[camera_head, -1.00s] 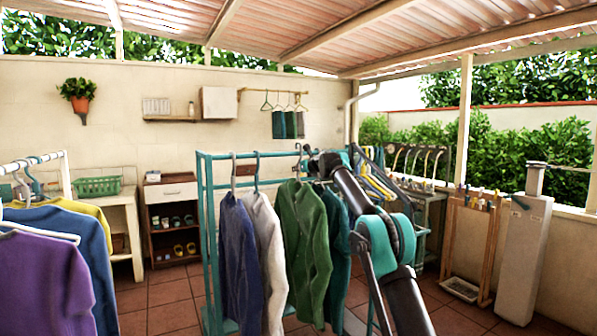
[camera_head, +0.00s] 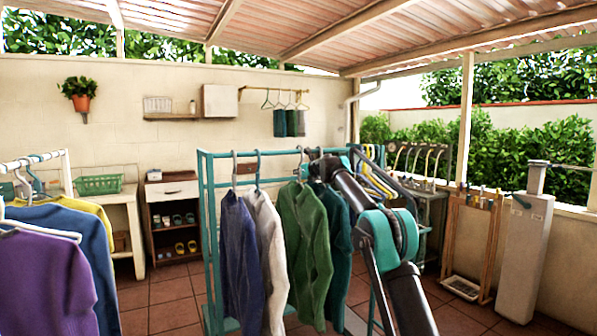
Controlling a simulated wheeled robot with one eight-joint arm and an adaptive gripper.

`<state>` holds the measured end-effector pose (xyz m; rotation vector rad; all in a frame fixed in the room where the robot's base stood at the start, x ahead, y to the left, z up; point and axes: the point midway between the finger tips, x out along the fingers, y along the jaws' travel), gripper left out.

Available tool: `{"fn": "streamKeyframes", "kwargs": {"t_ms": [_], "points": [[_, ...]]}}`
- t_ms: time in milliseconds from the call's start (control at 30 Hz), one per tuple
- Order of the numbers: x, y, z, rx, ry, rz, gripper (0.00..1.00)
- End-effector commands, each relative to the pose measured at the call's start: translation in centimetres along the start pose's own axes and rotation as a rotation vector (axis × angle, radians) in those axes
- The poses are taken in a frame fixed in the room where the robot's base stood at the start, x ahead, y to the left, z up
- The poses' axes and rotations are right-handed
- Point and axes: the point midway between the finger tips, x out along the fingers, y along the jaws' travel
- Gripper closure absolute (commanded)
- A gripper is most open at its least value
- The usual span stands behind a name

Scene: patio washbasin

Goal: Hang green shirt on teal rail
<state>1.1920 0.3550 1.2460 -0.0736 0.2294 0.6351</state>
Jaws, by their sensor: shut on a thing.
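The green shirt (camera_head: 304,235) hangs upright on a hanger in the head view, between a light grey shirt (camera_head: 268,245) and a dark teal shirt (camera_head: 338,250). Its hanger hook (camera_head: 300,152) is at the height of the teal rail's top bar (camera_head: 270,154). I cannot tell whether the hook rests on the bar. My gripper (camera_head: 309,158) is at the hanger, just right of the hook, and is shut on it. My arm hides part of the dark teal shirt and the rail's right part.
A blue-grey shirt (camera_head: 240,250) also hangs on the teal rail. A white rack at the left holds a purple shirt (camera_head: 45,275) and a blue one (camera_head: 75,240). A shoe shelf (camera_head: 172,190) stands behind. Tiled floor is free between the racks.

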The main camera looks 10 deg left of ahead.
Motion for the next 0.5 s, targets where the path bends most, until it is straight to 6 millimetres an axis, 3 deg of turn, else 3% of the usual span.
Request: {"fn": "streamKeyframes", "kwargs": {"t_ms": [400, 433, 500], "points": [[0.07, 0.01, -0.49, 0.000, 0.000, 0.000, 1.00], [0.07, 0.01, -0.49, 0.000, 0.000, 0.000, 0.88], [0.07, 0.01, -0.48, 0.000, 0.000, 0.000, 0.79]]}}
